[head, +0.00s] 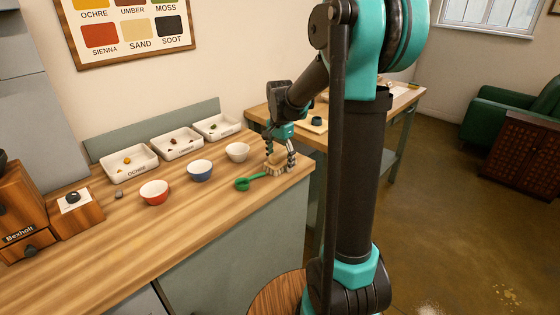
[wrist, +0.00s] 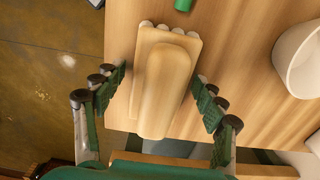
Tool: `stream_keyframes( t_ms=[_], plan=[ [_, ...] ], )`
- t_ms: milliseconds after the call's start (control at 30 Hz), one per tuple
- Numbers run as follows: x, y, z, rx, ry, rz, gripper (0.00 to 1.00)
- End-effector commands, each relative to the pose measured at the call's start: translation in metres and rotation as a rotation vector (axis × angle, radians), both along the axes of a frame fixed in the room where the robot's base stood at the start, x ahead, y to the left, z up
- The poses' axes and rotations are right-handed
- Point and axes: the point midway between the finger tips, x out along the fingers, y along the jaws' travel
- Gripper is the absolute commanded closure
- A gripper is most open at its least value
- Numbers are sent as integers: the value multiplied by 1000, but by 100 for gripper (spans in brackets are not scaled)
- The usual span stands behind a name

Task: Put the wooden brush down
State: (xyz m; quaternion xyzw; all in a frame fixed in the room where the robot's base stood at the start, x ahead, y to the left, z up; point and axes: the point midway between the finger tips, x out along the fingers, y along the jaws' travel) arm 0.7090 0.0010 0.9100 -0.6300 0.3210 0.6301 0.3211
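The wooden brush (head: 274,169) is on the wooden counter near its right front edge, bristles down as far as I can see. In the wrist view the brush (wrist: 165,80) shows its pale rounded back from above, with its near end close to the counter edge. My gripper (head: 280,158) is low over the brush. In the wrist view my gripper (wrist: 162,83) is open, with one finger on each side of the brush and visible gaps between the fingers and the wood. The bristles are mostly hidden in the wrist view.
A green scoop (head: 250,181) lies just left of the brush. A white bowl (head: 237,152), a blue bowl (head: 200,170) and a red bowl (head: 155,193) stand further left. White trays (head: 178,144) line the back. The front left of the counter (head: 120,245) is clear.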

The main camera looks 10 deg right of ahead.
Motion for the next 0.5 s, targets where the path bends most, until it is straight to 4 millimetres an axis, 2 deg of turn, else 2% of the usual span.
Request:
stream_keyframes(
  t_ms=[267, 367, 500],
  plan=[
    [0, 0, 3, 0, 0, 0, 29],
    [0, 0, 13, 0, 0, 0, 29],
    [0, 0, 37, 0, 0, 0, 29]
  ],
)
